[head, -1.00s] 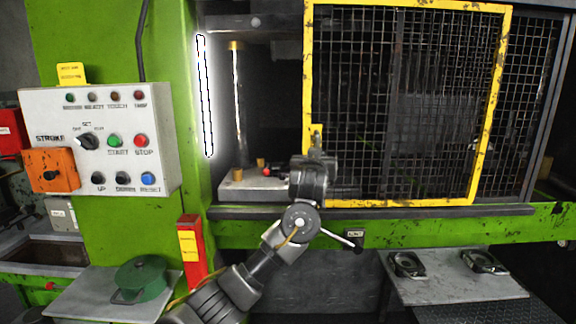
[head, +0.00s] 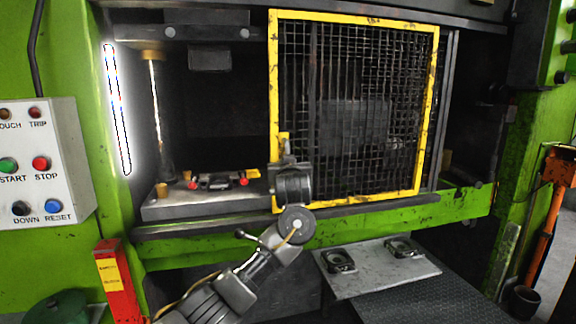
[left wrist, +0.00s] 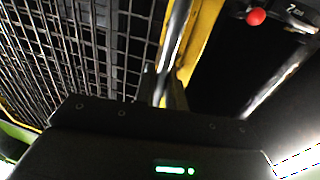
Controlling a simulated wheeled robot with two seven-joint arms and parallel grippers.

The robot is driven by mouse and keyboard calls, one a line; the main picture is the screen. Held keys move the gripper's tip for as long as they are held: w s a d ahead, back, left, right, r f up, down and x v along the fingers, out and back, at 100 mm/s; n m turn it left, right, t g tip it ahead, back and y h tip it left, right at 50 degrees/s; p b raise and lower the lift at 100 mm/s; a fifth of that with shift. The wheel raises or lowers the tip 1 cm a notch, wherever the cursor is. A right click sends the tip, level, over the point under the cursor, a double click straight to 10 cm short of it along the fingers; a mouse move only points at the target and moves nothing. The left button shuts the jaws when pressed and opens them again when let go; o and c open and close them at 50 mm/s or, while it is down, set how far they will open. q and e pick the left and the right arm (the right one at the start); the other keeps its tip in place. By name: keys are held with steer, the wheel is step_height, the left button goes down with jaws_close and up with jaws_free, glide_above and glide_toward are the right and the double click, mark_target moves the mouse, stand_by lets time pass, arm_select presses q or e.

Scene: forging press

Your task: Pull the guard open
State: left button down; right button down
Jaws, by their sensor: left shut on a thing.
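The guard (head: 353,17) is a yellow-framed black mesh panel on the front of the green press. It covers the right part of the press opening, and the left part is uncovered. My left gripper (head: 284,150) is at the guard's left upright, shut on the guard's handle (head: 284,143), whose grip is mostly hidden by the gripper. In the left wrist view the yellow upright (left wrist: 200,42) and the mesh (left wrist: 85,50) rise just beyond the gripper (left wrist: 165,95). My right gripper is in neither view.
Inside the opening, a dark die with red knobs (head: 220,182) sits on the press bed (head: 170,208). A control panel (head: 42,160) and red post (head: 118,280) stand left. A table (head: 375,272) with two dark parts stands below the guard. An orange stand (head: 548,215) is at far right.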

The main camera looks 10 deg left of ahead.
arm_select(q)
steer(key=c, duration=1.6)
jaws_free()
steer(key=shift+w, duration=0.1)
steer(key=shift+o, duration=0.2)
steer(key=b+v, duration=0.1)
steer(key=v, duration=1)
steer(key=shift+w, duration=0.1)
